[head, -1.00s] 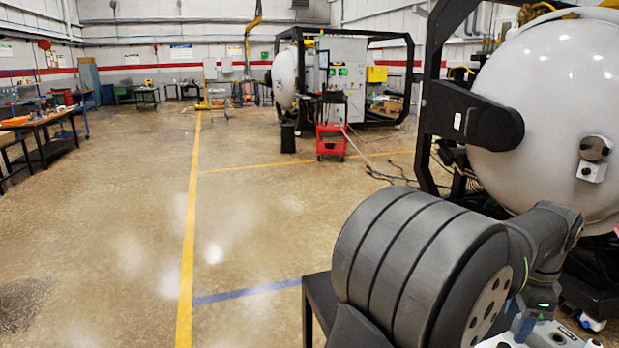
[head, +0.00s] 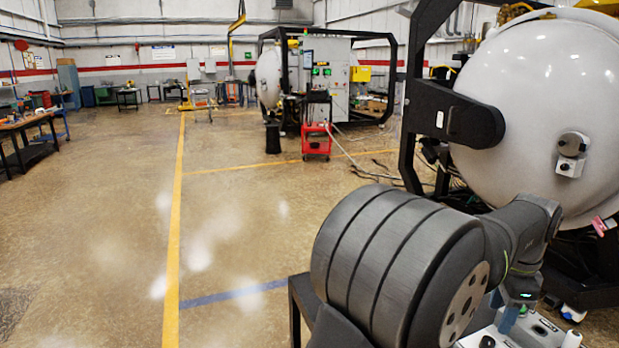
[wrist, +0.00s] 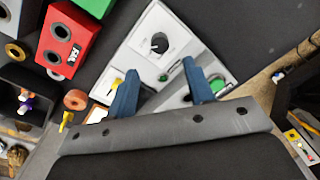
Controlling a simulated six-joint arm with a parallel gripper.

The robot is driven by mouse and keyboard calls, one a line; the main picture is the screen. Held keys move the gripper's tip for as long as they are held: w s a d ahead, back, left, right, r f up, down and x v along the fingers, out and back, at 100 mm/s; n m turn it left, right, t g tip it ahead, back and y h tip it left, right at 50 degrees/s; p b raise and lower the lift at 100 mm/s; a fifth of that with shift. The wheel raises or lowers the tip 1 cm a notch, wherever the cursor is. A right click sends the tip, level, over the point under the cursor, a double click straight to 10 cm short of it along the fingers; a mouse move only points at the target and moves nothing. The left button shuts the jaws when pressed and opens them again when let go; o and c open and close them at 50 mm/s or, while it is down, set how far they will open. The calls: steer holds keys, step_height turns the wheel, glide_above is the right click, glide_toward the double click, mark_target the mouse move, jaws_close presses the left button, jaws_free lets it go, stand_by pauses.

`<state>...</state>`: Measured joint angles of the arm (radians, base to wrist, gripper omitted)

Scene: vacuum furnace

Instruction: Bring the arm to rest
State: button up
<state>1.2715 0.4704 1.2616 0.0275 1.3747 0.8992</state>
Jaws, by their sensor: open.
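My gripper (wrist: 160,68) shows in the wrist view as two blue fingers set apart, with nothing between them. Beyond the fingers is a white panel (wrist: 165,40) with a black knob (wrist: 159,43) and a green round button (wrist: 220,86). In the head view my arm fills the lower right, in front of the large white furnace door (head: 550,90).
In the wrist view a red box (wrist: 68,38) with round openings, a green box (wrist: 93,6) and an orange ring (wrist: 75,99) lie left of the fingers. In the head view a red cart (head: 316,141) stands further back. Open floor (head: 110,220) lies left.

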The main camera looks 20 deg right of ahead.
mark_target(489, 340)
step_height(489, 340, down, 8)
steer(key=shift+w+d, duration=0.1)
steer(key=shift+w, duration=0.05)
steer(key=n, duration=0.4)
steer(key=shift+r, duration=0.1)
steer(key=n, duration=0.4)
steer(key=shift+n, duration=0.4)
steer(key=n, duration=0.4)
steer(key=shift+n+y, duration=0.4)
steer(key=shift+d+n, duration=0.1)
steer(key=shift+n, duration=2.2)
